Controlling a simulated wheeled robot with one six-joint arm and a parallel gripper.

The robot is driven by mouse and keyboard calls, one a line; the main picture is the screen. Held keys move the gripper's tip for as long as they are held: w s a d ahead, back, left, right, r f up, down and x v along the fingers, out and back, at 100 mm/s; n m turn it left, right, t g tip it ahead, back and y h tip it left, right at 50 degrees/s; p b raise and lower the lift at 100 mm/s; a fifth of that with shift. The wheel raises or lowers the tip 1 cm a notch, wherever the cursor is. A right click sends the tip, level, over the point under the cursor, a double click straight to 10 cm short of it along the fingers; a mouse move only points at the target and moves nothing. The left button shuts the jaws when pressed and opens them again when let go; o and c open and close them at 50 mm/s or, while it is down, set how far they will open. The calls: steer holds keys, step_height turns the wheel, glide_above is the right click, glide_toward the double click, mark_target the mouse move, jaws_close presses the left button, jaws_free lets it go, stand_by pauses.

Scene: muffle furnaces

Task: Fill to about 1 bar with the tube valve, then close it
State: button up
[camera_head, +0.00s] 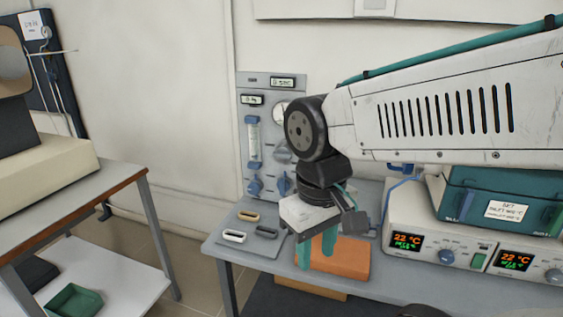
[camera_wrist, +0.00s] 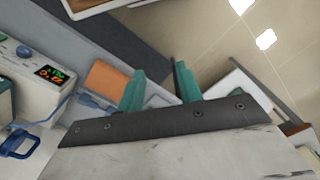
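The gas panel (camera_head: 268,92) stands against the wall behind the bench, partly hidden by my arm. It carries a round gauge (camera_head: 281,111), partly covered by my wrist, with a needle I cannot read. A clear flow tube (camera_head: 253,140) with blue ends is on its left. Two blue knobs, a left one (camera_head: 254,187) and a right one (camera_head: 284,185), sit low on it; a grey knob (camera_head: 282,153) is above the right one. I cannot tell which is the tube valve. My gripper (camera_head: 317,250) points down in front of the panel, open and empty; its teal fingers also show in the wrist view (camera_wrist: 160,72).
An orange block (camera_head: 345,258) lies on the bench (camera_head: 225,252) behind my fingers. Small handle-like pieces (camera_head: 249,216) lie on a grey plate left of my gripper. Furnace controllers (camera_head: 450,240) reading 22 °C stand to the right. A side table (camera_head: 120,180) is at left, across a floor gap.

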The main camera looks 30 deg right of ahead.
mark_target(281, 182)
steer(key=w+d+f+n+g+h, duration=0.2)
steer(key=w+d+f+n+h, duration=0.35)
steer(key=w+d, duration=0.25)
steer(key=w+d+f+n+g+h, duration=0.2)
steer(key=w+d+f+n+h, duration=0.2)
steer(key=w+d+f+h, duration=0.35)
steer(key=w+d+f+n+t+h, duration=0.1)
steer(key=w+d+f+n+t, duration=0.15)
steer(key=w+n+t, duration=0.4)
steer(key=w+d+f+n+t+h, duration=0.1)
steer(key=w+f+n+t+h, duration=0.2)
steer(key=w, duration=0.6)
steer(key=w+a+n+t+y, duration=0.35)
steer(key=w+n+t, duration=0.25)
steer(key=w, duration=0.2)
steer(key=shift+n+h, duration=0.25)
steer(key=shift+n, duration=0.05)
steer(key=x, duration=0.7)
steer(key=shift+w+d+r, duration=0.15)
steer(key=shift+w+r, duration=0.05)
steer(key=shift+r, duration=0.15)
steer(key=shift+c, duration=0.2)
jaws_close()
